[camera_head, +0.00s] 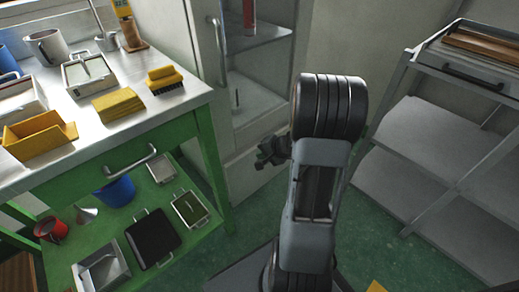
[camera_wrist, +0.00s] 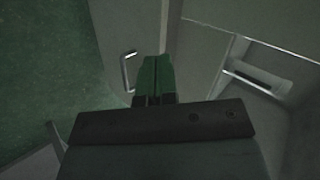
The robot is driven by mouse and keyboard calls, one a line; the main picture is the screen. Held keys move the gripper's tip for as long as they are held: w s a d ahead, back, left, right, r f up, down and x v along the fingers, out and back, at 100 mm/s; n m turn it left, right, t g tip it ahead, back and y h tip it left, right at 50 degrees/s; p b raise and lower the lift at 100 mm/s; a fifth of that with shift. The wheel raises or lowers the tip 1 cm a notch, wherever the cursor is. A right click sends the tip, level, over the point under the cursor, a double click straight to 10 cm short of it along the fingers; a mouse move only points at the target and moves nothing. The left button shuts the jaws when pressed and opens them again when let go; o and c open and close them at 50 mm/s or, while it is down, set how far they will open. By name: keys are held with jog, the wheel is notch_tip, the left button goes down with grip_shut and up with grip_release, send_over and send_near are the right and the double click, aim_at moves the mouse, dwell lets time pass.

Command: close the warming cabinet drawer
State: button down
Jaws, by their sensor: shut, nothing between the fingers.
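The pale warming cabinet (camera_head: 262,60) stands behind my arm in the head view, with its upper compartment open. Its low drawer (camera_head: 247,172) has a pale front near the floor, partly hidden by my gripper (camera_head: 266,156). How far the drawer is out is hard to tell. In the wrist view my gripper (camera_wrist: 157,62) shows two green fingers, shut together and empty. They are in front of a pale panel with a bar handle (camera_wrist: 127,72), which is just left of the fingers. I cannot tell whether the fingers touch the panel.
A green workbench (camera_head: 150,138) with tools, cups and yellow blocks stands at the left. Its lower shelf holds trays and a blue bucket (camera_head: 115,190). A grey metal rack (camera_head: 440,205) stands at the right. Green floor (camera_head: 385,225) is open between the arm and the rack.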

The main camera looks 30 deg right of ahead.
jog(key=d+f+m+t+h, duration=0.1)
jog(key=d+f+m+h, duration=0.1)
jog(key=d+f+m, duration=0.4)
jog(key=n+b, duration=0.2)
jog(key=b, duration=0.1)
send_near(256, 151)
jog(key=shift+x, duration=3.35)
